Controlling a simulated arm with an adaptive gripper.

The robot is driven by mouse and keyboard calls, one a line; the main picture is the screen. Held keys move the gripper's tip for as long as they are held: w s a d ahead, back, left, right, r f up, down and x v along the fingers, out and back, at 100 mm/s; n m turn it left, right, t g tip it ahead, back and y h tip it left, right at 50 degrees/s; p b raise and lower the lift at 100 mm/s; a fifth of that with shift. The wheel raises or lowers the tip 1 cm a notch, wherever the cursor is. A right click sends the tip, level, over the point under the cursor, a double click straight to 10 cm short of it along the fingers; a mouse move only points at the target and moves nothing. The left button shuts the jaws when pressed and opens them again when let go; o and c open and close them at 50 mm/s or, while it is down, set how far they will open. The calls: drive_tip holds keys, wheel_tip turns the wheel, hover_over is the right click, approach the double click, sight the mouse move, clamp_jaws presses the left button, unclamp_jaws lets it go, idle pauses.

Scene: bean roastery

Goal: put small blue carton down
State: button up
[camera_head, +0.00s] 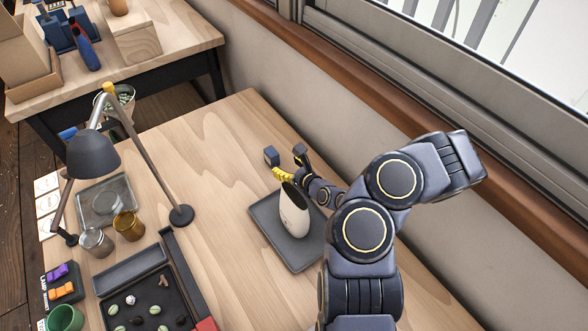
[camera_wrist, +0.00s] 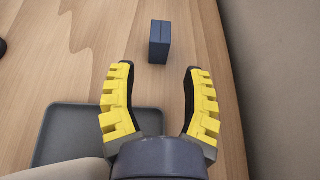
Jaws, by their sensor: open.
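The small blue carton (camera_head: 271,156) stands upright on the bare wooden table, beyond the dark tray. In the wrist view the carton (camera_wrist: 159,42) is just ahead of the fingertips, with a gap between it and the yellow-padded fingers. My gripper (camera_head: 288,163) is open and empty; in the wrist view its two fingers (camera_wrist: 158,70) are spread wide with bare wood between them. No finger appears to touch the carton.
A dark grey tray (camera_head: 270,233) holds a white vase-like object (camera_head: 294,210) close beside my arm. A desk lamp (camera_head: 181,215) stands to the left. A sectioned dark box (camera_head: 120,274) sits in front. The wood around the carton is clear; the wall is to its right.

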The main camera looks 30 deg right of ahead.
drive_tip(key=shift+s+d+r, duration=0.1)
drive_tip(key=shift+s, duration=0.5)
drive_tip(key=shift+s+r, duration=0.35)
drive_tip(key=shift+s, duration=0.3)
